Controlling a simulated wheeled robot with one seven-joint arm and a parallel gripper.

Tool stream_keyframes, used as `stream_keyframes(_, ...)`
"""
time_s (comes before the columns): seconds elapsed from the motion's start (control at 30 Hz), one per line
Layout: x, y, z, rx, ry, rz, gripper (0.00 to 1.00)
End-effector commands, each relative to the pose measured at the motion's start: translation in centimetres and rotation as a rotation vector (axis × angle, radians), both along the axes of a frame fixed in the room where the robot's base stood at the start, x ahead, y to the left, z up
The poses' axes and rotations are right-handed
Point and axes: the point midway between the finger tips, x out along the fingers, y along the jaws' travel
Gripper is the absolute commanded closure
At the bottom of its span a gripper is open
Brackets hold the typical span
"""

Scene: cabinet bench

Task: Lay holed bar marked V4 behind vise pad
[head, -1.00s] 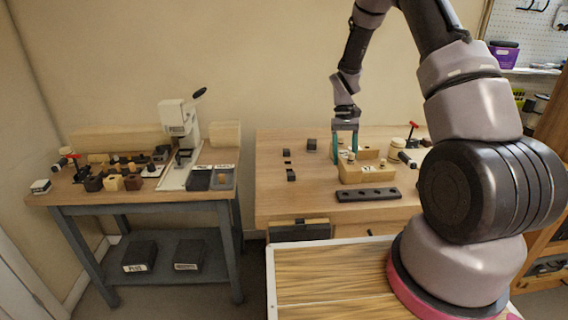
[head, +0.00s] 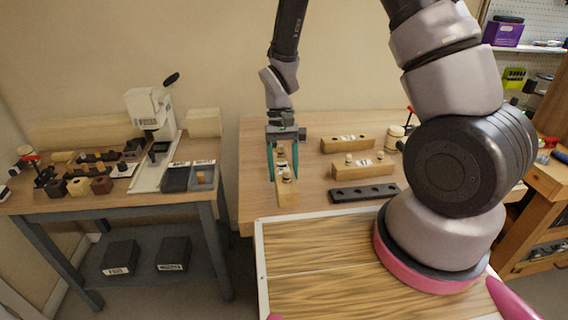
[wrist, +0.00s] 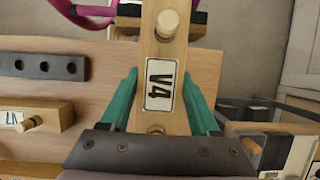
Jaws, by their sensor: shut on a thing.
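The bar marked V4 (wrist: 145,50) is pale wood with a white label and a round peg near its far end in the wrist view. It also shows in the head view (head: 289,196), held over the left part of the wooden bench (head: 225,190). My gripper (head: 283,178) has its teal fingers shut on the bar's sides; they also show in the wrist view (wrist: 160,95). The bar's near end is hidden by the gripper. I cannot clearly make out the vise pad in either view.
Two wooden bars with pegs (head: 347,143) (head: 363,168) and a black holed bar (head: 363,192) lie on the bench to the right. A side bench with a white press (head: 148,108) stands at the left.

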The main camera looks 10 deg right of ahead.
Motion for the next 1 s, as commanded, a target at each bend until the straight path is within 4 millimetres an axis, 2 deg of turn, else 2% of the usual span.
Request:
stream_keyframes(0.2, 0.0, 0.0, -2.2, -0.001, 0.002, 0.0, 1.0)
stream_keyframes(0.43, 0.0, 0.0, -3.8, -0.001, 0.001, 0.001, 1.0)
stream_keyframes(1.0, 0.0, 0.0, -4.4, 0.0, 0.0, 0.001, 1.0)
